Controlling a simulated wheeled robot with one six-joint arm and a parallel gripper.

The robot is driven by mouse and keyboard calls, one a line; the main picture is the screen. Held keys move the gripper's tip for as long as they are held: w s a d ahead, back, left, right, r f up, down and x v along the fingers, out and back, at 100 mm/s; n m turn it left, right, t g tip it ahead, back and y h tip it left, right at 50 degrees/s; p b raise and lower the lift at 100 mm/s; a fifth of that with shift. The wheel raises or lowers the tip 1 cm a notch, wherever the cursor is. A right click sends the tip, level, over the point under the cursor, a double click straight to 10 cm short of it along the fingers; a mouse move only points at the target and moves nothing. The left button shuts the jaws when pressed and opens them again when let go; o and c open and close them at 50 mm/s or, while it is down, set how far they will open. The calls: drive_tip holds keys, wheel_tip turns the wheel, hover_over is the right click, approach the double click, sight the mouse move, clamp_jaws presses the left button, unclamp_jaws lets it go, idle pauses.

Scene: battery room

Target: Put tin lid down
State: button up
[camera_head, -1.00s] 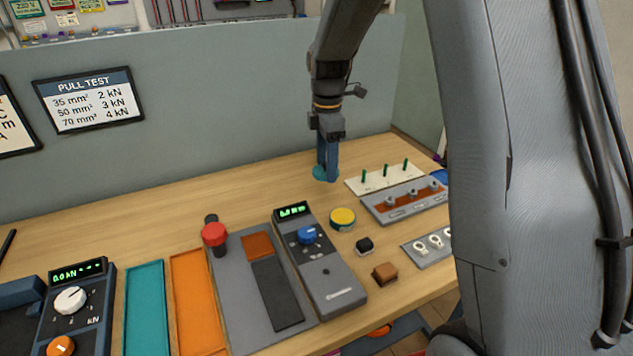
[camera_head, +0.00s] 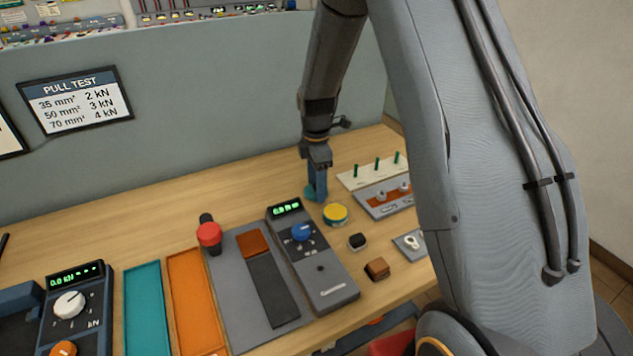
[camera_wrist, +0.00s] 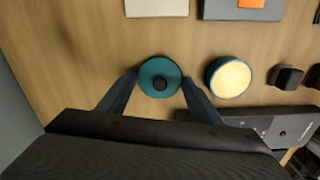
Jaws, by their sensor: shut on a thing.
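In the head view my gripper (camera_head: 317,194) points down over the back of the table, and part of the teal lid (camera_head: 309,192) shows at the fingertips. The open tin (camera_wrist: 230,78), teal-rimmed with yellow inside, stands just right of the lid, apart from it. The tin also shows in the head view (camera_head: 335,214). I cannot tell whether the lid touches the table.
A grey meter with a blue knob (camera_head: 325,280) lies in front of the tin. A black block (camera_head: 357,242) and a brown block (camera_head: 377,268) are to its right. A white board with green pegs (camera_head: 360,175) stands behind. Bare wood (camera_head: 150,220) lies to the left.

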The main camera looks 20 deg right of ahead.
drive_tip(key=shift+f, duration=0.15)
drive_tip(key=o, duration=1)
wheel_tip(320, 180, up, 11)
drive_tip(key=b, duration=0.4)
drive_tip(key=s+f+m, duration=0.1)
drive_tip(key=s+m, duration=0.5)
drive_tip(key=s, duration=0.2)
drive_tip(key=s+f+m, duration=0.1)
drive_tip(key=s+m, duration=0.5)
drive_tip(key=s, duration=0.2)
drive_tip(key=s+f+m+t, duration=0.1)
drive_tip(key=s+m, duration=0.5)
drive_tip(key=s, duration=0.2)
